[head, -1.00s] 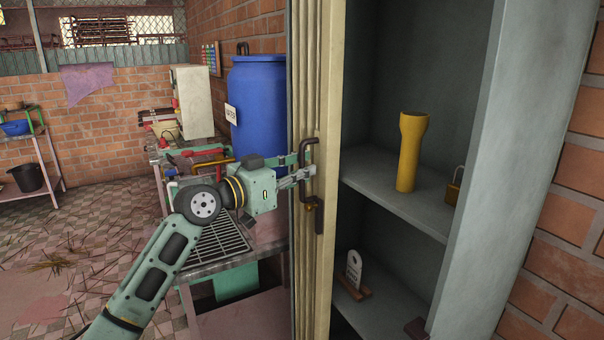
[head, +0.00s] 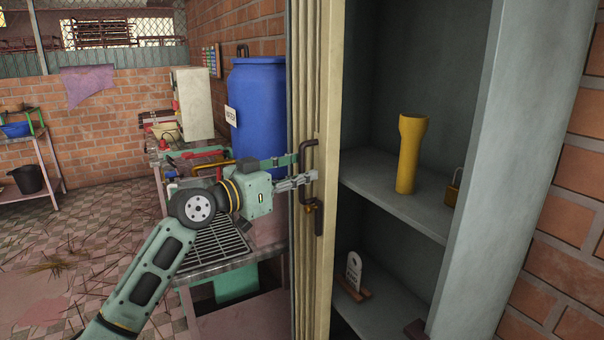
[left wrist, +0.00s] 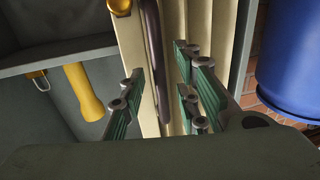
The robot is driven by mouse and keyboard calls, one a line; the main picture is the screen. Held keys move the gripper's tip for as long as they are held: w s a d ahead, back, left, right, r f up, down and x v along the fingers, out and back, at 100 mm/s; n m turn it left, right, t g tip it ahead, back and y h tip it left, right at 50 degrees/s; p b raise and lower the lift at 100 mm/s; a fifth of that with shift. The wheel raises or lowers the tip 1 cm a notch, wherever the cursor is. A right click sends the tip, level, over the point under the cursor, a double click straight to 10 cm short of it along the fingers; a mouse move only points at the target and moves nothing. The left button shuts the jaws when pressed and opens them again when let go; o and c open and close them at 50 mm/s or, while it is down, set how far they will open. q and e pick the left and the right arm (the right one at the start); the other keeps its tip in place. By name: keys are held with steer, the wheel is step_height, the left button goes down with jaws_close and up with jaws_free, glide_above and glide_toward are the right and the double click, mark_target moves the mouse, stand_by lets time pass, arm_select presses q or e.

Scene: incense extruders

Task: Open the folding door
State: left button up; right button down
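The folding door (head: 324,270) is a cream, pleated panel bunched at the left side of the open cabinet. A dark bent handle (head: 320,205) with a brass-coloured fitting is on it. My left gripper (head: 303,168) is at the handle's upper part, with its fingers spread. In the left wrist view, the handle (left wrist: 154,50) lies ahead between the spread fingers of the left gripper (left wrist: 157,88), with gaps on both sides. The folding door (left wrist: 130,45) shows behind it. My right gripper is not in view.
The cabinet shelf (head: 400,205) holds a yellow flashlight (head: 408,153) and a padlock (head: 452,190). A white tag-like piece (head: 353,270) stands on the lower shelf. A blue barrel (head: 258,115) and a bench with a metal grate (head: 215,240) are left of the door.

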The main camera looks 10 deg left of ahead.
arm_select(q)
steer(key=v, duration=1.1)
steer(key=shift+f, duration=0.1)
